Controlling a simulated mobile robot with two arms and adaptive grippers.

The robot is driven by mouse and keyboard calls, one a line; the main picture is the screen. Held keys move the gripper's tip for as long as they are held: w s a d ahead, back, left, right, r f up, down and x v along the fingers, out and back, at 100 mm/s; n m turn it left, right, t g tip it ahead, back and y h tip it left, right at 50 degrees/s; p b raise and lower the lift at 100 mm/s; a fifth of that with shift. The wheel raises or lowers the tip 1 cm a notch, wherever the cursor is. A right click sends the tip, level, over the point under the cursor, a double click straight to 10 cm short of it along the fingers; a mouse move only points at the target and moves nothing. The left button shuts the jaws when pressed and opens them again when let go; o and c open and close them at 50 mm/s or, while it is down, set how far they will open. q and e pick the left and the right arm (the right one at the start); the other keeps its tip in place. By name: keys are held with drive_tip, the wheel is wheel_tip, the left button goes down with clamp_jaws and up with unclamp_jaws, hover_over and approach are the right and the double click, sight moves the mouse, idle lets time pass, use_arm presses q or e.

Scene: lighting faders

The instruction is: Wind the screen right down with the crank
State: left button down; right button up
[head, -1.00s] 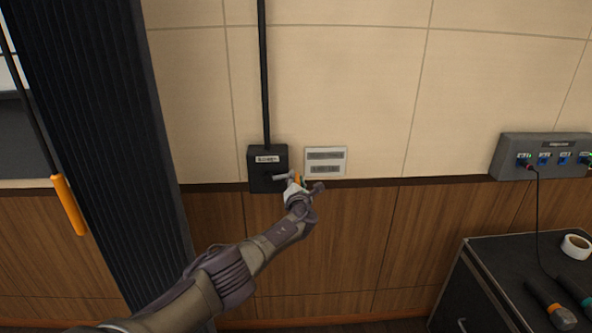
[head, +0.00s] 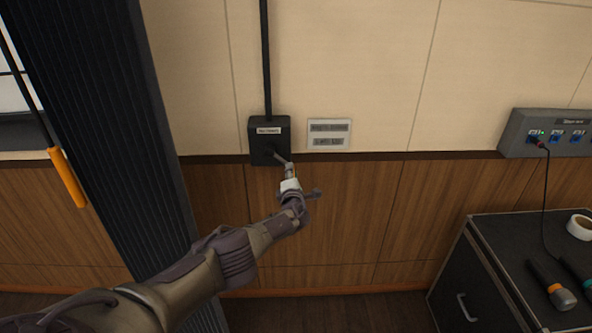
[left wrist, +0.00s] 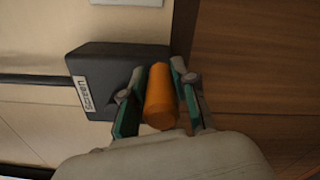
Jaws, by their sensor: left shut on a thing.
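The black crank box (head: 264,138) with a white label is fixed to the wall in the head view. In the left wrist view the box (left wrist: 110,75) has a label reading "Screen". A short grey crank arm (head: 281,158) slants down and right from the box. My left gripper (head: 291,186) is at the arm's outer end. In the left wrist view my left gripper (left wrist: 160,100) is shut on the orange crank handle (left wrist: 160,97), one finger on each side. The screen itself cannot be made out for certain. My right gripper is not in view.
A white notice plate (head: 329,134) is right of the box. A black ribbed column (head: 110,120) and a hanging orange handle (head: 68,177) are at left. A grey socket panel (head: 548,132) and a black case (head: 500,240) with tape and microphones are at right.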

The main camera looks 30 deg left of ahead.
use_arm(q)
drive_tip(key=shift+s+a+f+m, duration=0.2)
drive_tip(key=shift+a+f+m, duration=0.05)
drive_tip(key=shift+f+m, duration=0.2)
drive_tip(key=shift+s+a+f+m, duration=0.25)
drive_tip(key=shift+f+m, duration=0.1)
drive_tip(key=shift+m, duration=0.1)
drive_tip(key=shift+s+a+f+m+p, duration=0.15)
drive_tip(key=shift+s+a+f+m, duration=0.25)
drive_tip(key=shift+a+m, duration=0.65)
drive_tip(key=shift+s+a+f+m+p, duration=0.15)
drive_tip(key=shift+s+a+m, duration=0.45)
drive_tip(key=shift+m, duration=0.95)
drive_tip(key=shift+s+a+f+m+p, duration=0.1)
drive_tip(key=shift+s+a+f+m, duration=0.3)
drive_tip(key=shift+a+m, duration=0.65)
drive_tip(key=shift+d+m, duration=0.15)
drive_tip(key=shift+m, duration=0.1)
drive_tip(key=c, duration=1.1)
unclamp_jaws()
drive_tip(key=shift+c, duration=0.2)
drive_tip(key=shift+o, duration=1.1)
drive_tip(key=shift+r, duration=0.1)
